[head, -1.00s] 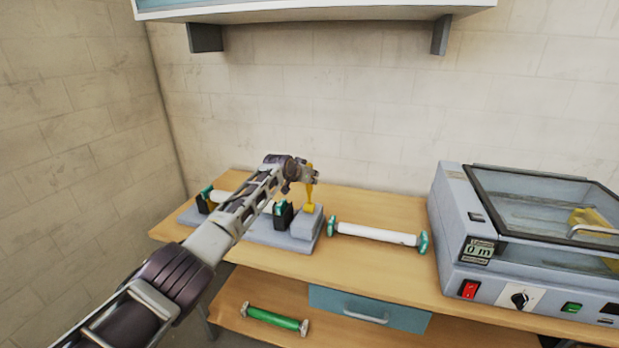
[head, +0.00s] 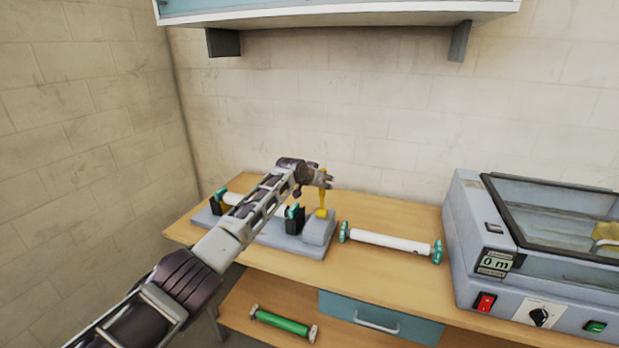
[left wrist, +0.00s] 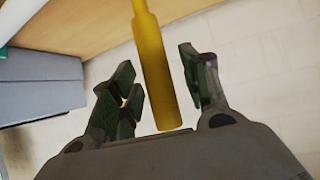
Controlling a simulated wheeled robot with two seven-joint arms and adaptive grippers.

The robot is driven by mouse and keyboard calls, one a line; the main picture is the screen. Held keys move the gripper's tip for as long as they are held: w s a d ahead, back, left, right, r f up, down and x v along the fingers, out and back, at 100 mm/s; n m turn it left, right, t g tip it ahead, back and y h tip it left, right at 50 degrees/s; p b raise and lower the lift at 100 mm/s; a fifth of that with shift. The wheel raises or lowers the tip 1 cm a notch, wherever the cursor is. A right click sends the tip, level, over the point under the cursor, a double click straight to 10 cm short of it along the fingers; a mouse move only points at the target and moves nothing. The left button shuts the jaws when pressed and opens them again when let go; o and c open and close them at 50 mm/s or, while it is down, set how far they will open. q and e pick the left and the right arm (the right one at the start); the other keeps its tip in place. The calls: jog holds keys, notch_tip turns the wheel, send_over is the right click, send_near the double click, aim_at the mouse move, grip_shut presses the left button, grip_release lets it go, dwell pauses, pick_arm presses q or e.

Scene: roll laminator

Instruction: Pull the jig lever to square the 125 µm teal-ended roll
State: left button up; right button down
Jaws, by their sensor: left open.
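The grey jig (head: 270,236) stands on the left of the bench. Its yellow lever (head: 322,203) stands nearly upright on the block at the jig's right end. A white roll with teal ends (head: 293,212) lies in the jig's black holders, its middle partly hidden by my left arm. My left gripper (head: 327,181) is at the lever's upper part. In the left wrist view, the lever (left wrist: 155,70) lies between the spread fingers (left wrist: 157,92), with gaps on both sides. My right gripper is not in view.
Another white roll with teal ends (head: 390,242) lies on the bench right of the jig. The laminator (head: 470,250) stands farther right. A green roll (head: 282,322) lies on the lower shelf, beside a teal drawer (head: 380,318). A wall cabinet (head: 340,12) hangs above.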

pick_arm(q)
jog(key=v, duration=1.1)
dwell(0.9)
jog(key=shift+f, duration=0.1)
dwell(0.3)
